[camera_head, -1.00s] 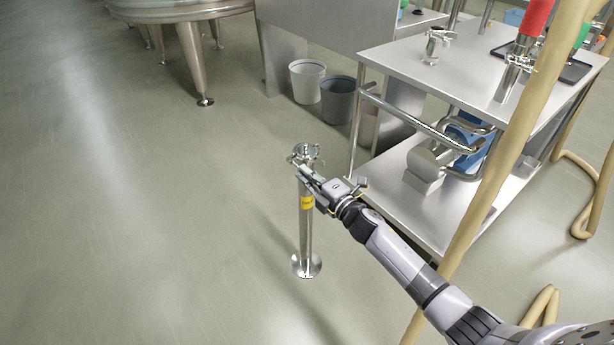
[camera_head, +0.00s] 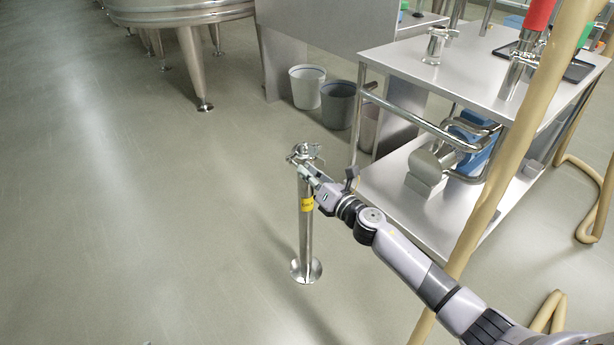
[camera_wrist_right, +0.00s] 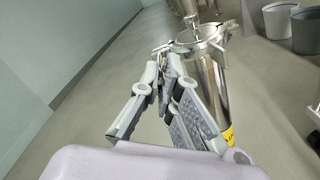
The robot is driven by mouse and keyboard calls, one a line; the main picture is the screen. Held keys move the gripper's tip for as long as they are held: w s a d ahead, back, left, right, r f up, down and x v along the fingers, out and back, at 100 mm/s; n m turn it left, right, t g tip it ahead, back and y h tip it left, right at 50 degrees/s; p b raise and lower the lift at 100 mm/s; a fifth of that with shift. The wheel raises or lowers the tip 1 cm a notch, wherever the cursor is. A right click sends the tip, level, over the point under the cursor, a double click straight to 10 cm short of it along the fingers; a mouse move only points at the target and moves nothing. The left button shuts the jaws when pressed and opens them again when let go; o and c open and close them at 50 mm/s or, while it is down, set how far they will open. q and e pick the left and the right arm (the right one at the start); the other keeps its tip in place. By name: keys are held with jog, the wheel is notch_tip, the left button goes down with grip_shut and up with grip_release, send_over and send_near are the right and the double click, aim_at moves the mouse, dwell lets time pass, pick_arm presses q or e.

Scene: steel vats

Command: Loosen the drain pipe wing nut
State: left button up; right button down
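The drain pipe (camera_head: 305,235) is an upright steel pipe with a round floor flange and a yellow label. A clamp ring (camera_head: 305,152) sits around its top; pipe (camera_wrist_right: 208,85) and clamp (camera_wrist_right: 195,42) also show in the right wrist view. The wing nut (camera_wrist_right: 160,50) is at the clamp's left side, mostly hidden between the fingertips. My right gripper (camera_head: 304,168) reaches the clamp from the right. In the right wrist view its fingers (camera_wrist_right: 163,66) converge and appear closed on the wing nut. My left gripper is not in view.
A steel cart (camera_head: 405,65) with two shelves stands right of the pipe. A beige hose (camera_head: 500,165) runs down in front of it. A white bucket (camera_head: 307,88) and a grey bucket (camera_head: 338,104) stand behind. A vat (camera_head: 180,12) is at the back left. The floor left is clear.

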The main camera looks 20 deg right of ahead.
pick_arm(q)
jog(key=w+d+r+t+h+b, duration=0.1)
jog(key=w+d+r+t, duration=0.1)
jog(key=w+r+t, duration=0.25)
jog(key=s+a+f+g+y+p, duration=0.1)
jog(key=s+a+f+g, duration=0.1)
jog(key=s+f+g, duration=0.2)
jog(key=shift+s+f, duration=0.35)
pick_arm(e)
jog(key=shift+f+n, duration=0.15)
jog(key=shift+n, duration=9.55)
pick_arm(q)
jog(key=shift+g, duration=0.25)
pick_arm(e)
jog(key=c, duration=2.3)
grip_release()
jog(key=o, duration=0.5)
